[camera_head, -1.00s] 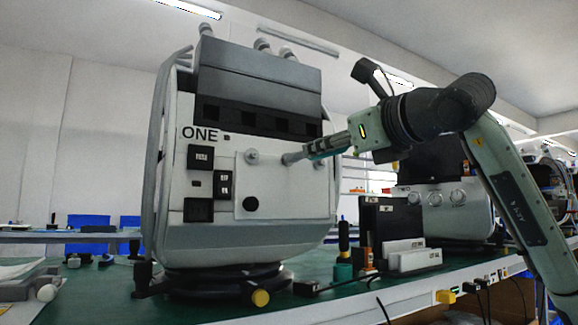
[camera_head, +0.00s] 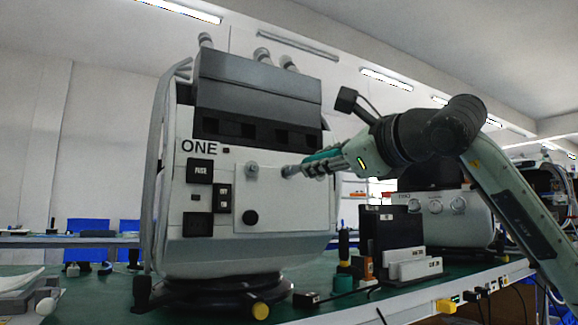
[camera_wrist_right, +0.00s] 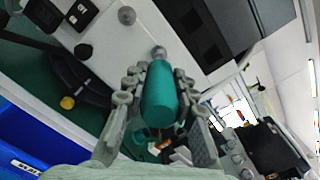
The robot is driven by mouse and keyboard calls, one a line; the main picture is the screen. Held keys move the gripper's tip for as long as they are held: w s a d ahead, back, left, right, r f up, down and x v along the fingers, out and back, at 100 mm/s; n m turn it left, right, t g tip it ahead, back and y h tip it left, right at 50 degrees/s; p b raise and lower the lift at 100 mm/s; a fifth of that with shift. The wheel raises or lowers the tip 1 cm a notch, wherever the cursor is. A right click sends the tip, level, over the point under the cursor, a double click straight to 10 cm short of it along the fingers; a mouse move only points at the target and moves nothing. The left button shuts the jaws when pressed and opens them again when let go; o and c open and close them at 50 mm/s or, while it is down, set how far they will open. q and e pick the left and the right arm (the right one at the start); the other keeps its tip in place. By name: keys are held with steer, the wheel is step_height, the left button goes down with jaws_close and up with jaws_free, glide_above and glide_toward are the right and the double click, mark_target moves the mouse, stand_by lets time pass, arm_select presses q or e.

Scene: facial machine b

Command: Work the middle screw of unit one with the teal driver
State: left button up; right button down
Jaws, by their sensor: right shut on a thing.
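Unit one (camera_head: 285,205) is the large pale machine marked ONE, standing on the green bench. One screw (camera_head: 252,168) shows on its front panel, left of the driver. My right gripper (camera_head: 315,164) is shut on the teal driver (camera_wrist_right: 160,95), whose handle lies between the fingers in the wrist view. The driver points left at the panel. Its front end is at a grey screw head (camera_wrist_right: 158,52); whether it is seated there I cannot tell. The first screw also shows in the wrist view (camera_wrist_right: 126,14). My left gripper is not in view.
A black knob (camera_head: 250,217) and dark switches (camera_head: 223,191) are on the panel. A second machine (camera_head: 450,215) stands behind my right arm. A black holder (camera_head: 390,230), white blocks (camera_head: 415,265) and upright tools (camera_head: 343,245) stand on the bench (camera_head: 330,290) below the arm.

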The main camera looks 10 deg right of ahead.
steer(key=shift+n, duration=0.3)
steer(key=shift+r+n+p, duration=0.1)
steer(key=shift+n+p, duration=0.25)
steer(key=shift+n, duration=0.35)
steer(key=shift+n+p, duration=0.3)
steer(key=shift+n, duration=0.5)
steer(key=shift+f+n, duration=0.2)
steer(key=shift+n, duration=0.8)
